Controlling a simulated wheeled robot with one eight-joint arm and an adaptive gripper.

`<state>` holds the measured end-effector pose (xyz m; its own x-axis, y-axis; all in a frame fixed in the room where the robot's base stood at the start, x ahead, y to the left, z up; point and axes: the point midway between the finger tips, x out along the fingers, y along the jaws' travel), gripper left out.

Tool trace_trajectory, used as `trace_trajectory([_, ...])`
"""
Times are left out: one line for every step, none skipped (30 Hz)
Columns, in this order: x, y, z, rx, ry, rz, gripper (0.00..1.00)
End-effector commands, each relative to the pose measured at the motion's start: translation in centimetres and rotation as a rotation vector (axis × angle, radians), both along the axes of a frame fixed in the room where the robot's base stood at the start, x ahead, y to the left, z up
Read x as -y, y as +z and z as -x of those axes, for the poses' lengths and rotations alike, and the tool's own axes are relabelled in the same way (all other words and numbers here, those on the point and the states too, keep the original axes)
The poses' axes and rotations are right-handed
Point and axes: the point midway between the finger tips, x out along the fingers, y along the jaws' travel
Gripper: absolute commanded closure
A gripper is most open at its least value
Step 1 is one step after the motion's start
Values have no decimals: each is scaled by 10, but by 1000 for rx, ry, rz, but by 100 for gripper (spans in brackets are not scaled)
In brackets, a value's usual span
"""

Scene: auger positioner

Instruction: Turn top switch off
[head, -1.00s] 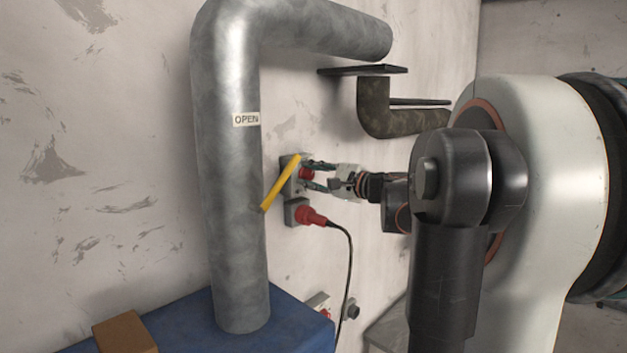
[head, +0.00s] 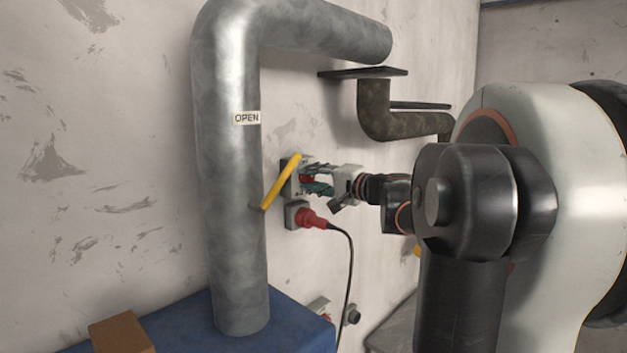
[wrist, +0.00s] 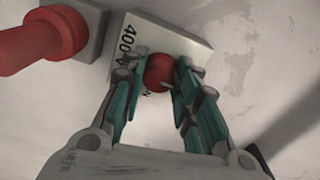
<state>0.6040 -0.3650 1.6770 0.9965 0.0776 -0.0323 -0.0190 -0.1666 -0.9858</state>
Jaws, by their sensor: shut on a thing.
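The top switch is a red round knob (wrist: 159,73) on a pale box (wrist: 196,45) marked "400" on the wall. In the head view the red knob (head: 306,180) shows partly, just right of the yellow lever. My gripper (wrist: 161,78) has its teal-padded fingers on either side of the knob and is shut on it. In the head view my gripper (head: 312,181) reaches the box from the right. The fingers hide part of the knob and of the lettering on the box.
A yellow lever (head: 282,182) slants close to the fingers, beside a thick grey pipe (head: 232,190) labelled "OPEN". Below the switch a red plug (head: 312,218) with a black cable sits in a socket. A brown box (head: 122,336) lies on the blue surface (head: 300,336).

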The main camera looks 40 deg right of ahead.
Motion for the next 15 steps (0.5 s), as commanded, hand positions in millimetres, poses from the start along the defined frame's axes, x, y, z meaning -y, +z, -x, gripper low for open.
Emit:
trace_trajectory([-1, -1, 0, -1, 1, 4, 95])
trace_trajectory([-1, -1, 0, -1, 1, 6, 96])
trace_trajectory([-1, -1, 0, -1, 1, 7, 96])
trace_trajectory([-1, -1, 0, -1, 1, 7, 96])
trace_trajectory([-1, -1, 0, -1, 1, 7, 96])
trace_trajectory([-1, -1, 0, -1, 1, 7, 96])
trace_trajectory([-1, -1, 0, -1, 1, 7, 96])
trace_trajectory([-1, -1, 0, -1, 1, 7, 96])
trace_trajectory([-1, -1, 0, -1, 1, 7, 96])
trace_trajectory([-1, -1, 0, -1, 1, 7, 96])
trace_trajectory([-1, -1, 0, -1, 1, 7, 96])
trace_trajectory([-1, -1, 0, -1, 1, 7, 96])
trace_trajectory([-1, -1, 0, -1, 1, 7, 67])
trace_trajectory([-1, -1, 0, -1, 1, 7, 61])
trace_trajectory([-1, -1, 0, -1, 1, 7, 52])
